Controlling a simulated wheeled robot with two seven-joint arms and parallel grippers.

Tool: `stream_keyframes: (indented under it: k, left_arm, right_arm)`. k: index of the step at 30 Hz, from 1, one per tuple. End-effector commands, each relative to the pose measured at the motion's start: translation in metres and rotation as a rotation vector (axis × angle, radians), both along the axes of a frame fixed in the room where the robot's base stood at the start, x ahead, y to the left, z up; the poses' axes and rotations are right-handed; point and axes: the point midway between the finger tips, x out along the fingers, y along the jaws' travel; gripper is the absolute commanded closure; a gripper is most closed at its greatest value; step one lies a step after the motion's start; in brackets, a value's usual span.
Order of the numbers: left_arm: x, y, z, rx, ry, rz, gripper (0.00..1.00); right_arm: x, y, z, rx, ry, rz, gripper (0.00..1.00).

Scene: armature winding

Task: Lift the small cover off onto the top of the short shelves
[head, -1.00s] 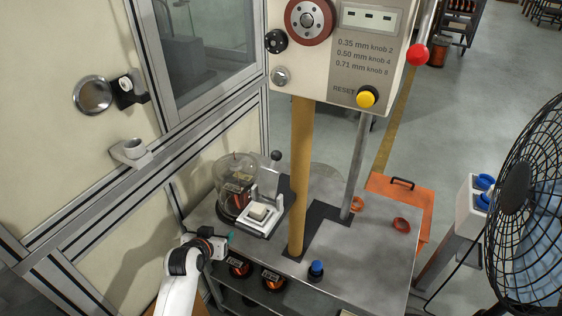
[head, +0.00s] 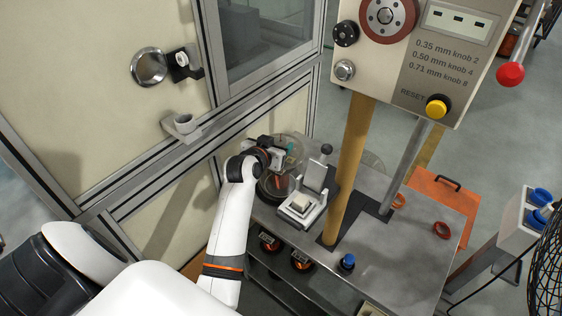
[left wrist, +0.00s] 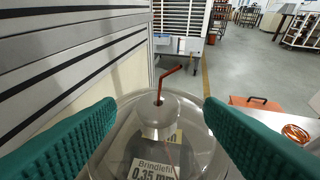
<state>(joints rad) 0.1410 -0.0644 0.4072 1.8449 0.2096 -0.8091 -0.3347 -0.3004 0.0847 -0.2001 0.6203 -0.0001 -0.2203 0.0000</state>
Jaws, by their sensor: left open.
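The small cover (head: 302,151) is a clear dome standing over a dark wire spool (head: 270,189) at the back left of the grey metal bench. In the left wrist view the dome (left wrist: 160,112) has a rounded top with a bent red wire, and a "0.35 mm" label shows through it. My left gripper (head: 284,155) is open at the dome's top; its green fingers (left wrist: 160,105) lie on either side, and contact is unclear. The low bench (head: 395,262), with a shelf of spools below, seems to be the short shelves. My right gripper is out of view.
A white clamp device (head: 303,205) stands right of the dome. A yellow post (head: 350,175) and a grey post carry the control box (head: 415,60). A blue-topped knob (head: 347,262) and orange rings share the bench. The bench's front right is mostly clear.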

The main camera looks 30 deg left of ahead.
Motion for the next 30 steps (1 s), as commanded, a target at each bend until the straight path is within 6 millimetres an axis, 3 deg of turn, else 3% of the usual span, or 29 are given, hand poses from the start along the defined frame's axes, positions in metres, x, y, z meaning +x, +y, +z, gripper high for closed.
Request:
stream_keyframes:
  k: [10,20,30]
  left_arm:
    - [0.035,0.009,-0.021,-0.001,0.0,0.0,0.38]
    - [0.04,0.01,-0.025,0.0,0.0,0.0,0.38]
    - [0.04,0.009,-0.025,0.0,0.0,0.0,0.92]
  right_arm:
    - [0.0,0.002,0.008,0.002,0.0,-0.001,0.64]
    - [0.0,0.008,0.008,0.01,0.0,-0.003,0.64]
    - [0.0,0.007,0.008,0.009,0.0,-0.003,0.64]
